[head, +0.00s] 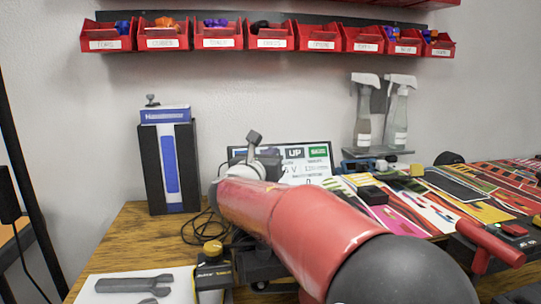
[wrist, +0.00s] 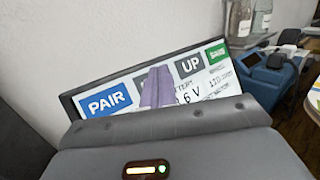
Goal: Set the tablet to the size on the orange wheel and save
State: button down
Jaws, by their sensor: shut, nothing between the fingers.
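The tablet (head: 318,168) stands tilted behind my arm at the back of the bench, partly hidden by it. In the wrist view the tablet (wrist: 222,78) shows a blue PAIR button (wrist: 108,102), a grey UP button (wrist: 190,66) and a green button (wrist: 217,53) at the right. Another grey button is mostly hidden behind my fingers. The screen text below includes "6 V" and a small figure too blurred to read surely. My gripper (wrist: 157,88) is shut and empty, in front of the tablet; it also shows in the head view (head: 254,137). I cannot make out an orange wheel.
Colourful boards (head: 430,205) cover the bench's right side. A blue-and-black boxed unit (head: 168,165) stands left, with a yellow-and-black device (head: 212,270) and a wrench (head: 135,284) in front. Spray bottles (head: 398,115) stand behind; red bins (head: 270,38) hang above.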

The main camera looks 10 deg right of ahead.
jog(key=shift+f, duration=0.75)
jog(key=shift+s+d, duration=0.1)
jog(key=shift+s, duration=0.15)
jog(key=s+r, duration=0.2)
jog(key=s, duration=0.1)
jog(key=s+r, duration=0.1)
jog(key=shift+s, duration=0.3)
jog(key=shift+r+p, duration=0.15)
jog(key=shift+p, duration=0.15)
